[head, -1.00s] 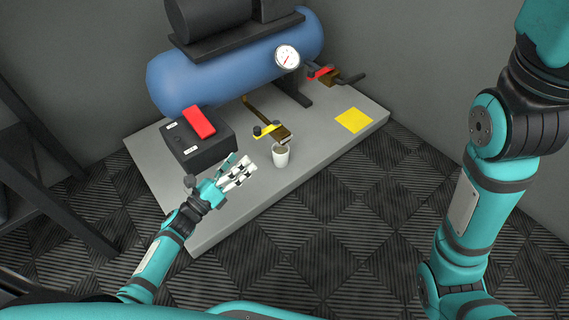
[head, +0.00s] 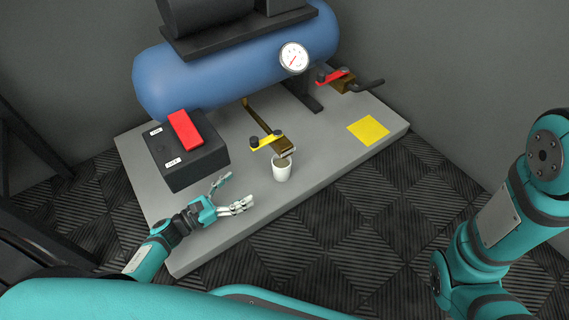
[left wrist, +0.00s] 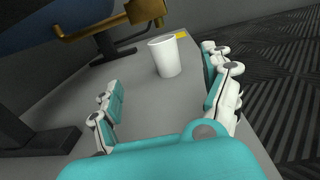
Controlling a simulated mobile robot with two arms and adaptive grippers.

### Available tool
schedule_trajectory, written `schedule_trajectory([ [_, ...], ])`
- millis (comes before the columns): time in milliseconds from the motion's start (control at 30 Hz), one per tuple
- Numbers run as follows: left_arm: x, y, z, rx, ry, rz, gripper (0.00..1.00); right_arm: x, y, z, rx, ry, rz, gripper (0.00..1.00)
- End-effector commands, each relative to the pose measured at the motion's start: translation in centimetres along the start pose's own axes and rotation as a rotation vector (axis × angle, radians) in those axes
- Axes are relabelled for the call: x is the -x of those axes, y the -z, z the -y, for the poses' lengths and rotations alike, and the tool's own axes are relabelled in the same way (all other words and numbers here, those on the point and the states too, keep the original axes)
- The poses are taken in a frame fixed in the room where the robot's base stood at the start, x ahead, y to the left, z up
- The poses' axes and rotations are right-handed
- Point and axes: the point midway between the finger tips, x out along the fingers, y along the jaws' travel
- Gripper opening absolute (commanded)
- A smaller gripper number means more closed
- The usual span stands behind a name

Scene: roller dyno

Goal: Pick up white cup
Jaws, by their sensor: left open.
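The white cup (head: 282,170) stands upright on the grey platform, under the end of a brass pipe with a yellow-handled valve. In the left wrist view the cup (left wrist: 166,56) is ahead of my fingers, between their lines but nearer the right finger. My left gripper (head: 236,192) is open and empty, to the left of the cup and apart from it. In the left wrist view its two fingers (left wrist: 166,95) are spread wide. My right arm stands at the right of the head view; its gripper is out of frame.
The grey platform (head: 310,198) carries a blue tank (head: 215,75) with a gauge (head: 294,57). A black box with a red switch (head: 186,131) is behind my left gripper. A yellow square (head: 368,131) lies at the right. The brass pipe (head: 264,125) overhangs the cup.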

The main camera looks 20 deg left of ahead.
Motion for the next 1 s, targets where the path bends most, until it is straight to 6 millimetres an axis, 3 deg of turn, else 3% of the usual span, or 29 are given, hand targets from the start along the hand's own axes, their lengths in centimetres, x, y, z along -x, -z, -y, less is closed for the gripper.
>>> schedule_trajectory([
  [400, -8.9, 0.2, 0.0, -0.001, 0.000, 0.005, 0.82, 3.9, 1.3, 0.8, 0.000, 0.000, 0.001, 0.00],
  [733, -11.8, 0.1, 0.1, 0.000, 0.000, 0.004, 0.82, 5.2, 1.8, 1.1, 0.000, 0.001, -0.001, 0.00],
  [1000, -15.5, -0.2, 0.4, 0.000, 0.000, 0.004, 0.82, 7.3, 2.6, 1.5, 0.000, 0.001, 0.000, 0.00],
])
